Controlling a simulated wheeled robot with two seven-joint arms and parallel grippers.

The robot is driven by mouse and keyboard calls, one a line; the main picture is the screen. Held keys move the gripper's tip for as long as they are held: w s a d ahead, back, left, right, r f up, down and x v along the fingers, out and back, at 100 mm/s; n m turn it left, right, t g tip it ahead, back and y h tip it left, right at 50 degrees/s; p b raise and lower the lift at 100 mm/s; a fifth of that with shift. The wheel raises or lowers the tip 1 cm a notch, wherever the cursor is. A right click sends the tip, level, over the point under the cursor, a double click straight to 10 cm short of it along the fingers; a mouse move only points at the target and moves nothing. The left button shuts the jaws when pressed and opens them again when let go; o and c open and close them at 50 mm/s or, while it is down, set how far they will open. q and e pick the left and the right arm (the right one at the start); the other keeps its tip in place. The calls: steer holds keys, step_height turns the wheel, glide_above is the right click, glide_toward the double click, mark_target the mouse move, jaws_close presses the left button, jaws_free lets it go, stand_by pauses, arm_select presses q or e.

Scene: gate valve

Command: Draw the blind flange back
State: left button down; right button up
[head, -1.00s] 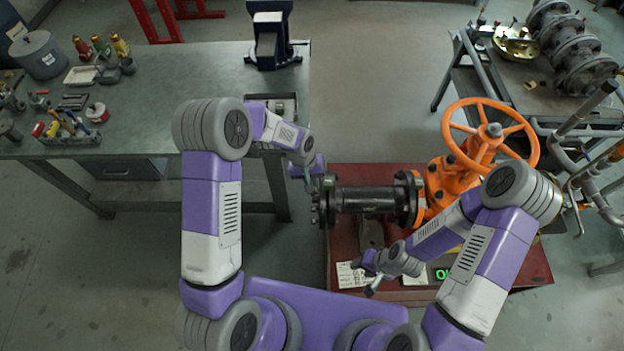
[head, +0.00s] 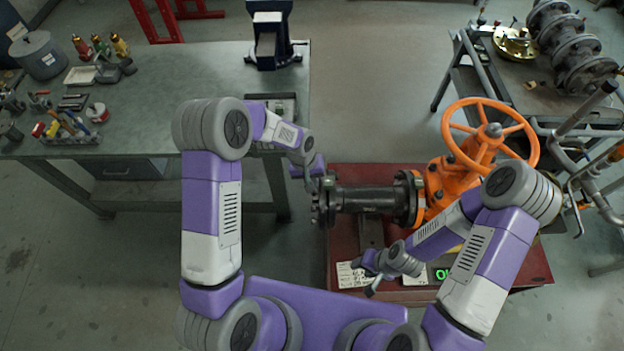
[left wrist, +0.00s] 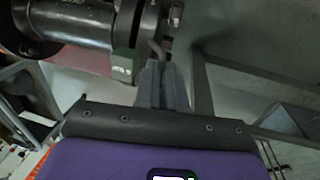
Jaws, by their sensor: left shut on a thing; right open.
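The blind flange (head: 323,200) is a dark disc with bolts around its rim, at the left end of a black pipe spool (head: 370,200). Whether there is a gap between them is too small to tell. My left gripper (head: 313,186) is at the flange's outer side. In the left wrist view its fingers (left wrist: 160,70) are shut on a grey curved handle (left wrist: 157,48) beside the flange (left wrist: 155,18); the fingertips partly hide the handle. My right gripper (head: 363,277) is open and empty, in front of the spool and below it in the picture.
The orange gate valve (head: 465,165) with its handwheel joins the spool's right end, over a red stand (head: 345,255). A green workbench (head: 190,80) with tools is at left. A cart (head: 510,90) with metal parts is at back right. Floor left of the flange is open.

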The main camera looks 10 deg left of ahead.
arm_select(q)
steer(key=shift+a, duration=0.1)
stand_by(0.4)
steer(key=shift+s+a+b, duration=0.15)
steer(key=shift+a+b, duration=0.2)
steer(key=shift+a, duration=0.15)
steer(key=c, duration=1.2)
jaws_free()
steer(key=shift+c, duration=0.2)
step_height(320, 180, up, 7)
steer(key=a, duration=0.1)
steer(key=shift+a+r, duration=0.15)
steer(key=shift+r, duration=0.05)
steer(key=shift+s, duration=0.15)
